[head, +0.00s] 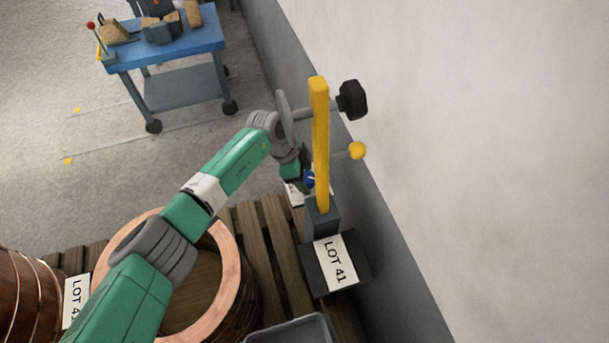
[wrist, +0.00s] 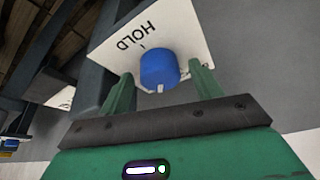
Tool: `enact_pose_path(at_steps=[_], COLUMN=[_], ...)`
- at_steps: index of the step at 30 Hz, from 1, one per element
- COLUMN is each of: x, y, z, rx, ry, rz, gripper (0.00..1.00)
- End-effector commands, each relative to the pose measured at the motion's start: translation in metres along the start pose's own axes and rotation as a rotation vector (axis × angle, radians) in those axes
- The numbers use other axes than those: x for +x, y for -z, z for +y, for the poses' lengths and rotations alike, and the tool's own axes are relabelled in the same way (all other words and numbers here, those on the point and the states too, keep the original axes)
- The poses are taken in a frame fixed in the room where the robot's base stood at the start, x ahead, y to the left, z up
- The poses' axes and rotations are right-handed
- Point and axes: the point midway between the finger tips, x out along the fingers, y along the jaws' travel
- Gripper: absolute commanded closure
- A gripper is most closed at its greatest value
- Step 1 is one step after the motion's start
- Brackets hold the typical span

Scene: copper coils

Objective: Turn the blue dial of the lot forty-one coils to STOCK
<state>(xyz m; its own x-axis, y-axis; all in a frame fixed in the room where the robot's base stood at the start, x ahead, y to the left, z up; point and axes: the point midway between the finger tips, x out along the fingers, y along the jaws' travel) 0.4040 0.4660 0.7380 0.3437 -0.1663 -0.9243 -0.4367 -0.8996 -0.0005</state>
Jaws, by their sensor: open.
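In the wrist view, the blue dial (wrist: 158,68) sits on a white plate (wrist: 185,30) printed HOLD. A small white mark shows at the dial's lower edge; STOCK is not readable. My gripper (wrist: 162,74) is open, its two green fingers on either side of the dial's near end; I cannot tell whether they touch it. In the head view, the dial (head: 310,179) is partly hidden beside the yellow post, with my gripper (head: 296,172) at it. A LOT 41 label (head: 335,262) is on the dark base below. A copper coil (head: 232,275) stands on the pallet, partly behind my arm.
A yellow post (head: 320,140) with a black knob (head: 352,99) and a yellow knob (head: 357,151) stands close to my gripper. The wall (head: 440,150) is at the right. A grey bin (head: 292,332) is at the bottom. A blue cart (head: 180,50) stands at the back left.

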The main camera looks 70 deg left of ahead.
Motion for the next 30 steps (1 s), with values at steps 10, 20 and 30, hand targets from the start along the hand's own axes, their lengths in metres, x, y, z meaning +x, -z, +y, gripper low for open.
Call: enact_pose_path(at_steps=[10, 20, 30], x=[-0.0006, -0.0044, -0.0063], y=[0.0003, 0.003, 0.0047], z=[0.0, 0.0018, 0.0045], rx=[0.0, -0.064, -0.32], ry=[0.0, 0.023, 0.126], rz=[0.0, 0.003, 0.002], gripper=[0.8, 0.8, 0.8])
